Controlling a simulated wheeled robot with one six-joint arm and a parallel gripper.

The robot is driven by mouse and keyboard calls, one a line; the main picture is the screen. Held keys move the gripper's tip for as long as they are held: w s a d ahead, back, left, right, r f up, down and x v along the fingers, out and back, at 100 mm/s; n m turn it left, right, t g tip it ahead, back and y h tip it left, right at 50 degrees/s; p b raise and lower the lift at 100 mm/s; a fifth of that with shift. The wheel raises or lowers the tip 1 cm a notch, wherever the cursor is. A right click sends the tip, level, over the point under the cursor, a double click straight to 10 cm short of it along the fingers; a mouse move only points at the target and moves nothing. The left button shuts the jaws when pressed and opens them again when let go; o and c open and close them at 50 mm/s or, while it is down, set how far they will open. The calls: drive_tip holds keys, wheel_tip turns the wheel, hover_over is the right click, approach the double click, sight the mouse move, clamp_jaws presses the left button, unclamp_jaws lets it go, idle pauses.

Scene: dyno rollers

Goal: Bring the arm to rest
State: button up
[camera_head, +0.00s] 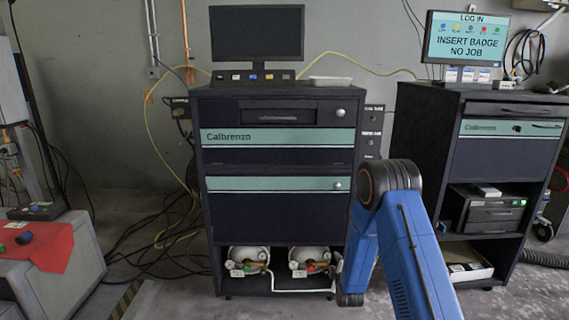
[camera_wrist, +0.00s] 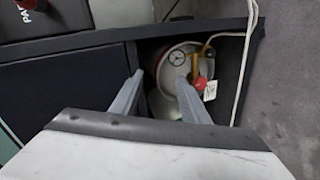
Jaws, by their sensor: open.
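My blue arm (camera_head: 410,255) rises from the bottom right of the head view and bends at a dark elbow joint. Its forward part goes down in front of the Calbrenzo cabinet's right side. My gripper is not clearly seen there. In the wrist view my gripper (camera_wrist: 160,78) is open, with two grey fingers apart and nothing held between them. Beyond the fingers is a round white tank (camera_wrist: 164,70) with a gauge and a red knob, inside a dark shelf opening. I cannot tell how close the fingertips are to it.
The Calbrenzo cabinet (camera_head: 280,210) stands ahead, with two tanks on its bottom shelf. A second cabinet (camera_head: 510,165) with a log-in screen (camera_head: 466,40) stands to the right. Cables (camera_head: 170,225) lie on the floor at left, near a bench with a red cloth (camera_head: 40,245).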

drive_tip(key=s+d+r+m+g, duration=0.1)
drive_tip(key=s+r+m, duration=0.15)
drive_tip(key=r, duration=0.65)
drive_tip(key=s+d+r+m+g, duration=0.15)
drive_tip(key=s+r, duration=0.25)
drive_tip(key=r, duration=0.4)
drive_tip(key=s+r+m+g, duration=0.3)
drive_tip(key=s+r+m, duration=0.1)
drive_tip(key=s+r, duration=0.8)
drive_tip(key=s+d+r+m+g, duration=0.1)
drive_tip(key=s+r+m, duration=0.1)
drive_tip(key=s, duration=1.1)
drive_tip(key=s+d+r+m+g, duration=0.1)
drive_tip(key=s+r+m+g, duration=0.1)
drive_tip(key=s, duration=1.1)
drive_tip(key=s+d+r+m+g, duration=0.1)
drive_tip(key=s+d+r+m, duration=0.1)
drive_tip(key=s, duration=1.1)
drive_tip(key=shift+s+m, duration=0.25)
drive_tip(key=shift+m, duration=0.35)
